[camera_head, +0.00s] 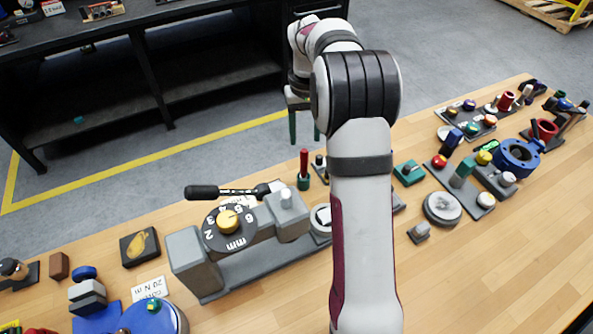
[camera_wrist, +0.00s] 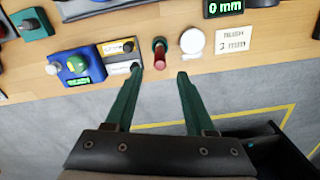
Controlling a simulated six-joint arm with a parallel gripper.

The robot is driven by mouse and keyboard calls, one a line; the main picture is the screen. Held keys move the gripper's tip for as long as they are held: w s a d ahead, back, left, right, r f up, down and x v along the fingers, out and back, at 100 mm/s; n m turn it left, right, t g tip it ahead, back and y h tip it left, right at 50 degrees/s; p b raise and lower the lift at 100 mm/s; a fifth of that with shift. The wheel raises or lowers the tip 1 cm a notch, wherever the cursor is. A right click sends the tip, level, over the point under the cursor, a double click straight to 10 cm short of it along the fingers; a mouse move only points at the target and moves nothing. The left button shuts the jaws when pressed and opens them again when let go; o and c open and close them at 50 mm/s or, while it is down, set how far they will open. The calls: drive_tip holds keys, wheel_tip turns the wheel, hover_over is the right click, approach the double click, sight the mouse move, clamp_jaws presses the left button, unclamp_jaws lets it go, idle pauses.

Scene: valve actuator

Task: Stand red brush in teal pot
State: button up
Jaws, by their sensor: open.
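The red brush (camera_head: 304,161) stands nearly upright in the small teal pot (camera_head: 303,183) near the far edge of the wooden bench. In the wrist view the red brush (camera_wrist: 160,58) shows from above between my fingertips, with the pot's teal rim (camera_wrist: 158,42) around its base. My gripper (camera_head: 304,141) is open, its two green fingers pointing down just above the brush's top. In the wrist view my gripper (camera_wrist: 160,73) has its fingers spread to either side of the brush, with a gap on both sides. The brush's lower end is hidden inside the pot.
In the wrist view a blue device (camera_wrist: 82,66) lies left of the pot, and a white disc (camera_wrist: 193,41) and a white card (camera_wrist: 233,41) lie right. Many fixtures crowd the bench's right side.

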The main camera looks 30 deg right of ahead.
drive_tip(key=shift+m+y, duration=0.5)
drive_tip(key=shift+m, duration=0.1)
drive_tip(key=s+a+r, duration=0.2)
drive_tip(key=s+a, duration=0.2)
drive_tip(key=s, duration=0.1)
drive_tip(key=s+a+r, duration=0.3)
drive_tip(key=s+a, duration=0.1)
drive_tip(key=s+a+r, duration=0.2)
drive_tip(key=s+a, duration=0.3)
drive_tip(key=shift+s+r, duration=0.35)
drive_tip(key=s+a+f, duration=0.1)
drive_tip(key=s+a, duration=0.2)
drive_tip(key=s, duration=0.5)
drive_tip(key=s+a+f+m, duration=0.1)
drive_tip(key=s+a+f, duration=0.1)
drive_tip(key=s, duration=0.7)
drive_tip(key=shift+a+f+y, duration=0.2)
drive_tip(key=shift+a+y, duration=0.2)
drive_tip(key=shift+a, duration=0.45)
